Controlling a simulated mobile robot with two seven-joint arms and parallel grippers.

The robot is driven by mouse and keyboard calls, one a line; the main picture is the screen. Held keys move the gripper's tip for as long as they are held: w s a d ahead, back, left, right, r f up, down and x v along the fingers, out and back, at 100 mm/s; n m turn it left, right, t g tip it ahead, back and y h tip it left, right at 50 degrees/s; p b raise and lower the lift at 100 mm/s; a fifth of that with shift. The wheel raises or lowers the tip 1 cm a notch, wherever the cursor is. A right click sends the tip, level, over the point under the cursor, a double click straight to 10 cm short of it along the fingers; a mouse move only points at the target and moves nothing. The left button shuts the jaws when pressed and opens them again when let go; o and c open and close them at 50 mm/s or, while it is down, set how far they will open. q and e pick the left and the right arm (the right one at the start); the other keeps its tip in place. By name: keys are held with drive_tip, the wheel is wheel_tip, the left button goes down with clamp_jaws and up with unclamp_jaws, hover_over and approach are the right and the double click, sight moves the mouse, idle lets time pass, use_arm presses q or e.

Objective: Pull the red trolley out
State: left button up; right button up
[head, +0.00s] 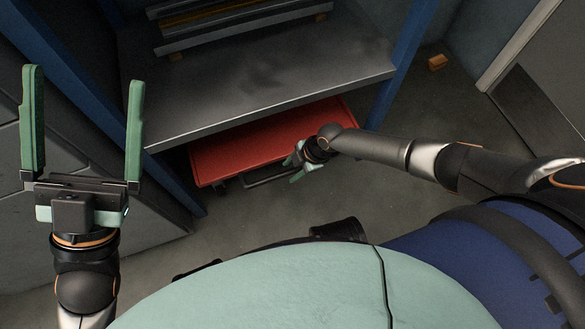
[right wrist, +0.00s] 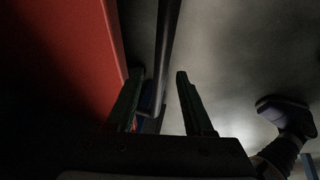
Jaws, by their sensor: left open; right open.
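The red trolley (head: 225,155) stands low under a grey metal shelf, with its front part showing. Its dark bar handle (head: 262,178) runs along the front side. My right gripper (head: 293,168) is at the right part of this handle. In the right wrist view the red trolley side (right wrist: 75,45) is at the left, and the dark handle bar (right wrist: 166,40) runs between the two open fingers of my right gripper (right wrist: 158,76). Whether a finger touches the bar cannot be told. My left gripper (head: 84,80) is open and empty, raised at the left, away from the trolley.
The grey shelf (head: 250,85) overhangs the trolley, between blue posts (head: 400,60). Bars lie stacked on the shelf. A small orange block (head: 437,62) lies on the floor at the right. The floor (head: 240,225) in front of the trolley is clear up to my base.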

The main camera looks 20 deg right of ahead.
clamp_jaws()
idle(1.4)
